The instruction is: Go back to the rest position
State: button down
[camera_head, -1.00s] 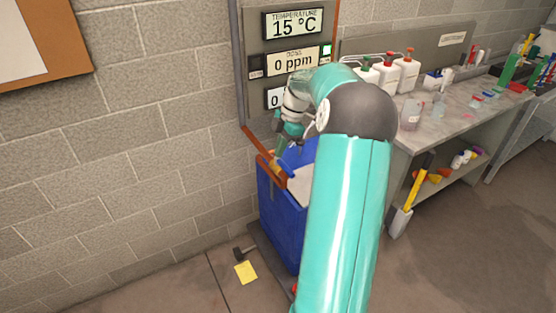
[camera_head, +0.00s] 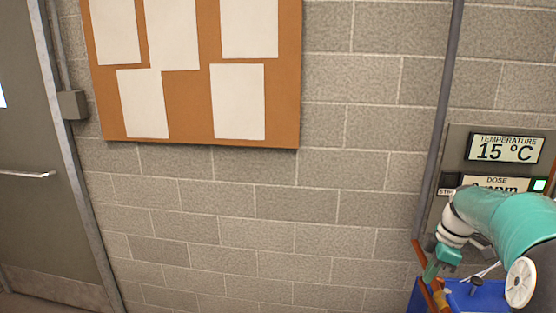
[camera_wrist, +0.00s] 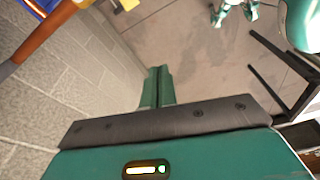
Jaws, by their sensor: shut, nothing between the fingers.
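My gripper (camera_head: 431,270) hangs at the lower right of the head view, at the end of my bent teal arm. It is beside the wall, in front of or near the top of a blue bin (camera_head: 478,296); the gap between them is hard to judge. In the wrist view my gripper (camera_wrist: 157,76) has its two teal fingers together, with nothing between them, above the grey floor. My arm hides part of the bin and of the dose display (camera_head: 490,186).
A temperature display (camera_head: 505,149) reads 15 °C. A cork board (camera_head: 202,100) with several blank sheets hangs on the block wall. A grey door (camera_head: 35,200) is at the left. An orange-brown bar (camera_wrist: 42,40) crosses the wrist view's upper left corner.

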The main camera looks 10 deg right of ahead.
jog(key=s+a+r+m+t+h, duration=0.1)
jog(key=s+a+r+m, duration=0.25)
jog(key=a, duration=0.65)
jog(key=s+a+r+m+h, duration=0.2)
jog(key=s+a+r, duration=0.15)
jog(key=a, duration=0.65)
jog(key=s+a+f+m+t+y, duration=0.1)
jog(key=s+a+m+t, duration=0.2)
jog(key=s+a+m, duration=0.3)
jog(key=s+a, duration=0.3)
jog(key=s, duration=0.2)
jog(key=shift+a+t, duration=0.25)
jog(key=shift+t, duration=0.05)
